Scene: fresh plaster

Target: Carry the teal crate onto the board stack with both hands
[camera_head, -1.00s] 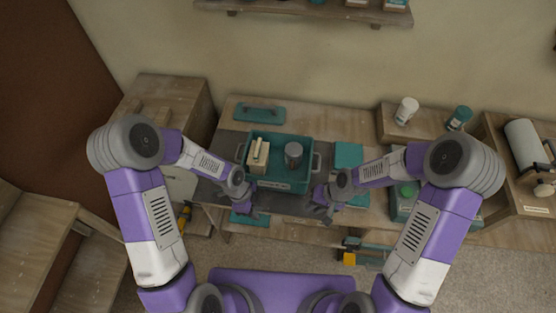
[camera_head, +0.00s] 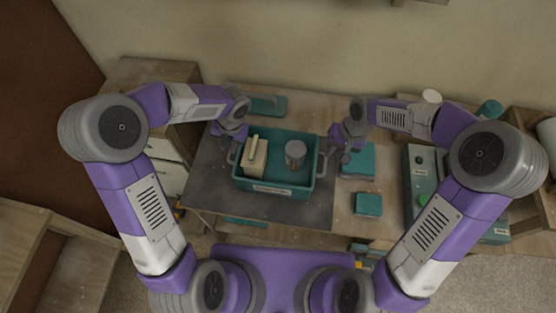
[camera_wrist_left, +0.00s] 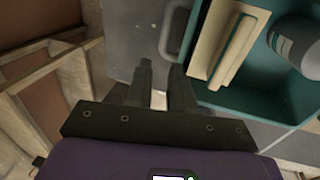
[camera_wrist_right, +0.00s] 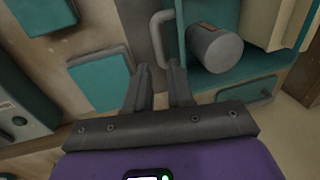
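The teal crate (camera_head: 272,187) sits upright on a dark grey mat (camera_head: 215,185) on the table. My left gripper (camera_head: 229,137) is open near the crate's left handle (camera_wrist_left: 174,32), which lies just ahead of the fingers. My right gripper (camera_head: 342,148) is open near the right handle (camera_wrist_right: 157,35), also just ahead of its fingertips. Neither gripper visibly holds a handle. Flat teal slabs (camera_head: 357,162) lie right of the crate; I cannot tell whether these are the board stack.
A smaller teal slab (camera_head: 368,204) lies nearer me. A teal box with a green knob (camera_head: 418,190) stands further right. A teal float (camera_head: 268,104) lies behind the crate. White (camera_head: 431,96) and teal containers stand at the back right.

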